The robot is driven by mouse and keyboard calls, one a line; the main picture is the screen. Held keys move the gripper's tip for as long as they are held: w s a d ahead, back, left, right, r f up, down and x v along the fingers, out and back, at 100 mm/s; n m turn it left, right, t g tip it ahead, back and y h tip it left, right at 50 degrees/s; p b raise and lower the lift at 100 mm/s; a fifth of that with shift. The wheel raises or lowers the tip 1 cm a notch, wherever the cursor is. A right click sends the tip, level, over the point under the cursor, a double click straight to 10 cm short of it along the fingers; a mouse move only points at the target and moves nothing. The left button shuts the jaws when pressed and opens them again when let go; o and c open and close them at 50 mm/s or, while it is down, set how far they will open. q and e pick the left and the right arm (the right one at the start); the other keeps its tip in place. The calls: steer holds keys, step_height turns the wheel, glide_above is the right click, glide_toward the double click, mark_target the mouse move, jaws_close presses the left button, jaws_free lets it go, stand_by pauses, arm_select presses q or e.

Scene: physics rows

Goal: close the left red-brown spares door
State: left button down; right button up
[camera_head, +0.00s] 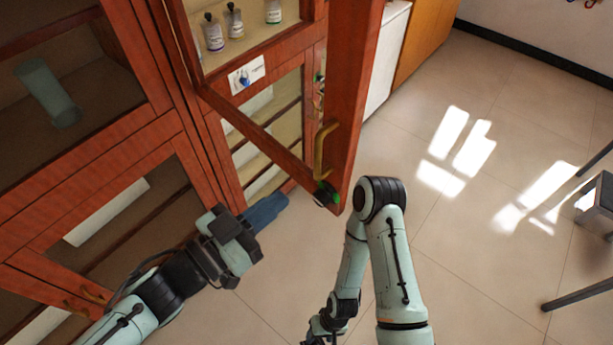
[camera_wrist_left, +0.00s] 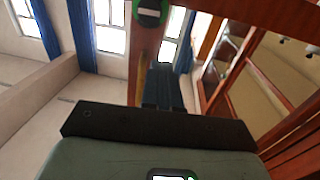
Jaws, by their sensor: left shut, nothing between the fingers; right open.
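The red-brown glazed door (camera_head: 352,90) stands open, swung out from the cabinet. A brass handle (camera_head: 321,152) is on its outer stile, and a round black and green piece (camera_head: 325,195) is near its lower corner. My left gripper (camera_head: 280,203) is shut and empty, just left of that corner; I cannot tell whether it touches the door. In the left wrist view its dark fingers (camera_wrist_left: 165,85) point towards red-brown woodwork (camera_wrist_left: 260,15). My right gripper (camera_head: 322,330) is low in the head view, away from the door, partly hidden at the picture's bottom edge.
Small labelled bottles (camera_head: 213,33) stand on a shelf inside the cabinet. A closed glazed cabinet front (camera_head: 125,130) with a greenish cylinder (camera_head: 48,92) behind it is at left. The tiled floor (camera_head: 480,230) at right is mostly clear, with dark stool-like legs (camera_head: 580,292) at the far right.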

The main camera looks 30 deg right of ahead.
arm_select(q)
glide_above(308, 177)
steer(key=s+a, duration=0.2)
steer(key=s, duration=0.2)
steer(key=shift+a, duration=0.1)
steer(key=shift+w, duration=0.15)
